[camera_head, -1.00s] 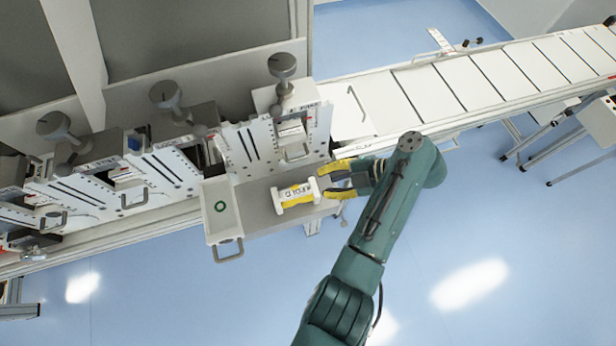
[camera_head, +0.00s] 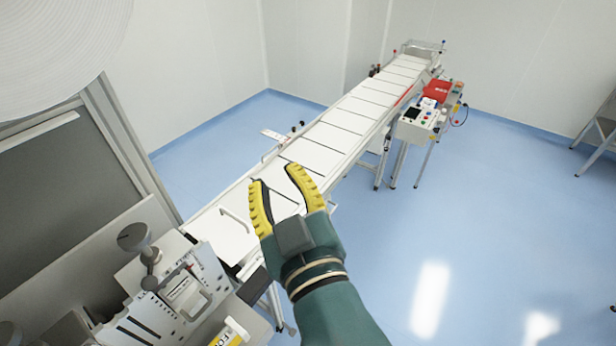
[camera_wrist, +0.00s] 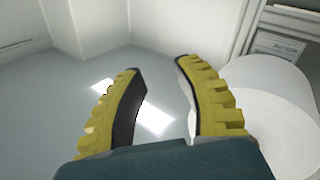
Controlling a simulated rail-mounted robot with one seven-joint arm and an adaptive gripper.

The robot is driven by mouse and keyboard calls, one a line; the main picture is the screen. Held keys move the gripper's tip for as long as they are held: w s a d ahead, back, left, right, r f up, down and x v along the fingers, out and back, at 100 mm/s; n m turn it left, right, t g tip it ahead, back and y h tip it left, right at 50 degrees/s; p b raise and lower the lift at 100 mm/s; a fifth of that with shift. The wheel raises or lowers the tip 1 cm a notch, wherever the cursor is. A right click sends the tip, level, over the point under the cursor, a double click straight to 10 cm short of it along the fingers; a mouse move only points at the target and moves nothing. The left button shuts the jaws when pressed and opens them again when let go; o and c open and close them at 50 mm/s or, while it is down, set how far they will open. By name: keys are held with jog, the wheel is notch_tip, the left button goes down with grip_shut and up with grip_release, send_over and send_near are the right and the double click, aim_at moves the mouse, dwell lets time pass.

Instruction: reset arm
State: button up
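My gripper (camera_head: 281,190) is raised in the middle of the head view, in front of the white conveyor. Its two yellow ribbed fingers are spread apart with nothing between them. In the wrist view the open fingers (camera_wrist: 158,88) frame only the floor and its bright reflection. My green arm comes up from the bottom of the head view.
The paneled conveyor (camera_head: 345,122) runs to the back, with a control box (camera_head: 420,118) beside it. The converter's white plate (camera_head: 178,300) and a yellow-white piece (camera_head: 231,334) are at lower left. A large white roll (camera_head: 55,45) is at upper left.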

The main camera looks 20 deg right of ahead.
jog(key=s+d+r+m+t+h, duration=0.2)
jog(key=s+r+m+t, duration=0.1)
jog(key=s+r, duration=0.5)
jog(key=shift+s+m+t, duration=0.35)
jog(key=shift+m+t, duration=0.05)
jog(key=shift+m, duration=0.5)
jog(key=shift+r, duration=0.1)
